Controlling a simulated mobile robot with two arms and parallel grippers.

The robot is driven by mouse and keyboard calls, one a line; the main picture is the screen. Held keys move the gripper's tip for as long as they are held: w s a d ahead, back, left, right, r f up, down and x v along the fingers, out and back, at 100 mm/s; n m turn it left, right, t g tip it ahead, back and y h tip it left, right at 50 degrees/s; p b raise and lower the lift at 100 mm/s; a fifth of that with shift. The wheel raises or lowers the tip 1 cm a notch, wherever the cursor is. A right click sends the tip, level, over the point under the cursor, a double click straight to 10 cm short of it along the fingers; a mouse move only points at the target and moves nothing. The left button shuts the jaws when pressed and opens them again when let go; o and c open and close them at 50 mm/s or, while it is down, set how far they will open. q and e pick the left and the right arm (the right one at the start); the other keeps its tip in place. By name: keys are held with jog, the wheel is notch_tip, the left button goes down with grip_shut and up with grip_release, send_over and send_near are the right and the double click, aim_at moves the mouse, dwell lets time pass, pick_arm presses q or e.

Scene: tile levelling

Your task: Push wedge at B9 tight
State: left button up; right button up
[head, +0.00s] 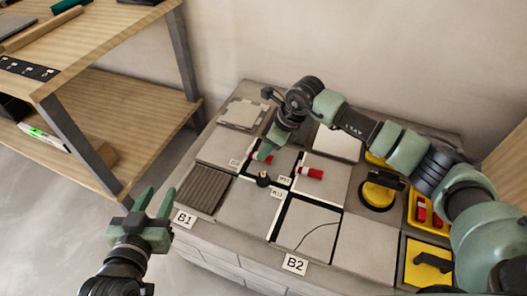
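A red wedge (252,147) sits at a tile joint in the upper middle of the tiled platform, beside a small white label (236,162) too small to read surely. My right gripper (265,152) reaches down from the right, its green fingertips right at this wedge and partly covering it. Whether the fingers are shut, or touch the wedge, I cannot tell. Another red wedge (311,173) lies at a joint to the right, with a white end. My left gripper (153,205) is open and empty, in front of the platform's left edge, well away from the wedges.
A small black piece (263,180) stands on a joint between the wedges. A yellow suction cup (378,192) and a yellow bin (427,221) with red wedges are at the right. A cracked tile (307,238) lies in front. A wooden shelf (110,120) stands left.

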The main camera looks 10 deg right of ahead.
pick_arm(q)
jog(key=shift+w+d+r+t+h+b, duration=0.15)
jog(key=shift+w+d+r+t, duration=0.1)
jog(key=shift+r+t, duration=0.4)
jog(key=shift+w+d+r+t+h+b, duration=0.1)
jog(key=shift+w+r+t, duration=0.2)
jog(key=shift+r, duration=0.6)
jog(key=shift+w+d+r+t+h+b, duration=0.2)
jog(key=shift+r+t, duration=0.35)
jog(key=shift+r, duration=0.25)
pick_arm(e)
jog(key=shift+x, duration=1.8)
grip_shut()
jog(key=shift+c, duration=0.2)
grip_release()
jog(key=shift+r, duration=0.1)
